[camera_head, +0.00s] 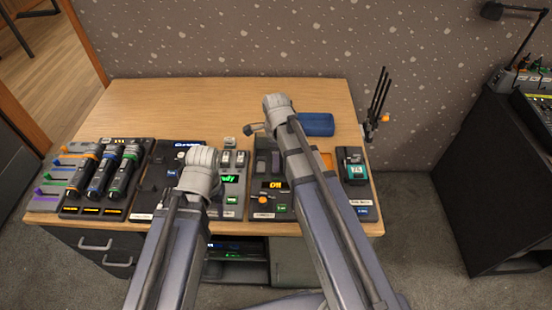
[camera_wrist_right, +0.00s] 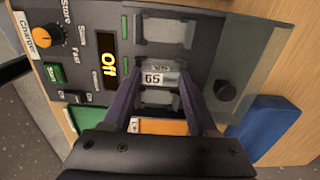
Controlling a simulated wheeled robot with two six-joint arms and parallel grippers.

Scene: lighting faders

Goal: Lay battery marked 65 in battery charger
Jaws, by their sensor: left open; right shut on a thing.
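The battery marked 65 (camera_wrist_right: 153,78) is a grey block with a white label. In the right wrist view it sits between the fingertips of my right gripper (camera_wrist_right: 158,88), which is shut on it over the charger's bays. Whether it touches the bay floor cannot be told. The battery charger (camera_head: 266,207) has an orange knob (camera_wrist_right: 41,37), a green start button (camera_wrist_right: 55,73) and a display reading Off (camera_wrist_right: 109,65). Another grey bay (camera_wrist_right: 165,30) lies beside the battery. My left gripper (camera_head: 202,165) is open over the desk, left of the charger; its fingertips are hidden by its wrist.
A blue case (camera_head: 316,124) lies behind the charger. A device with a teal screen (camera_head: 355,170) stands to its right. The desk's back left (camera_head: 180,105) is clear.

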